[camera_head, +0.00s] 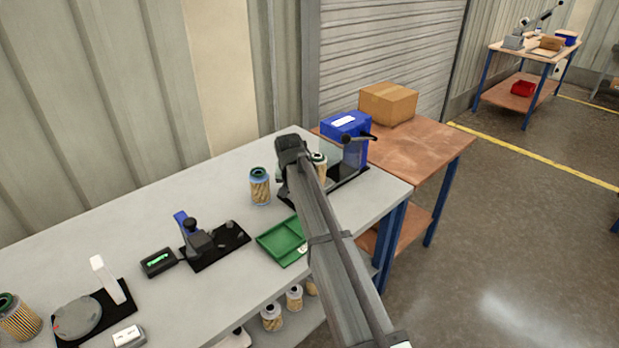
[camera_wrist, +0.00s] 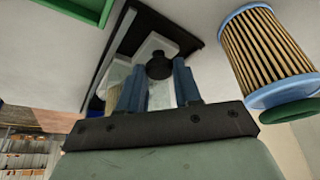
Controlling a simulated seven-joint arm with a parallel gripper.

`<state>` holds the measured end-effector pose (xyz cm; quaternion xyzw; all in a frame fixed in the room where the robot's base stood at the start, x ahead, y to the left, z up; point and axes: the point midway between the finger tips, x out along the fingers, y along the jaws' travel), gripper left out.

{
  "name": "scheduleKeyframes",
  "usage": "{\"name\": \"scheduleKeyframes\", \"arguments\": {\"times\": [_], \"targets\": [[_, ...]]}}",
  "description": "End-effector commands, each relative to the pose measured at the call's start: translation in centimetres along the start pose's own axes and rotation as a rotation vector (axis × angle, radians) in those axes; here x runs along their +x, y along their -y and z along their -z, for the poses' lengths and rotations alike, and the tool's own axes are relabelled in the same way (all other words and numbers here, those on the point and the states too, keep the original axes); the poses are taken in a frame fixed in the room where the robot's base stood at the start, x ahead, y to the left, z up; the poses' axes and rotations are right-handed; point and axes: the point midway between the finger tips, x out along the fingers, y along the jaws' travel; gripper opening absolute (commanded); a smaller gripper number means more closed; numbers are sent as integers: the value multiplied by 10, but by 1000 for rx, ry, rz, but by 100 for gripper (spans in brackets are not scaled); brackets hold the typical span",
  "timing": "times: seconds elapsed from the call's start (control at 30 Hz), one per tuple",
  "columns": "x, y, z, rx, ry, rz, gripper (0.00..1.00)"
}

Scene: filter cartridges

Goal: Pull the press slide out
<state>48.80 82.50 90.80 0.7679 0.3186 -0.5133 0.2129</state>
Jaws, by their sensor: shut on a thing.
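The press (camera_head: 346,127) stands at the far right end of the grey bench, with a blue top, a black lever and a black base. In the wrist view its slide shows as a pale block with a black knob (camera_wrist: 159,66). My gripper (camera_wrist: 161,80) has its two blue fingers shut on this knob. In the head view my arm covers the fingers and the slide. A filter cartridge (camera_head: 319,163) stands at the press, partly behind my gripper; how far the slide is out cannot be told.
A blue-rimmed cartridge (camera_head: 260,187) stands on the bench close left of my gripper; it also shows in the wrist view (camera_wrist: 267,50). A green tray (camera_head: 272,240) lies in front. A black-based fixture (camera_head: 215,246) stands farther left. A cardboard box (camera_head: 388,103) sits on the brown table behind.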

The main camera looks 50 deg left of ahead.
Motion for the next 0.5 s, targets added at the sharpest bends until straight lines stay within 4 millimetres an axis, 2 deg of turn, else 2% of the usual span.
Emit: {"name": "scheduleKeyframes", "arguments": {"times": [0.1,0.47,0.5], "targets": [[-4,10,-10,0,-1,0,0],[-6,15,-14,1,3,4,0],[-6,15,-14,1,4,4,37]]}}
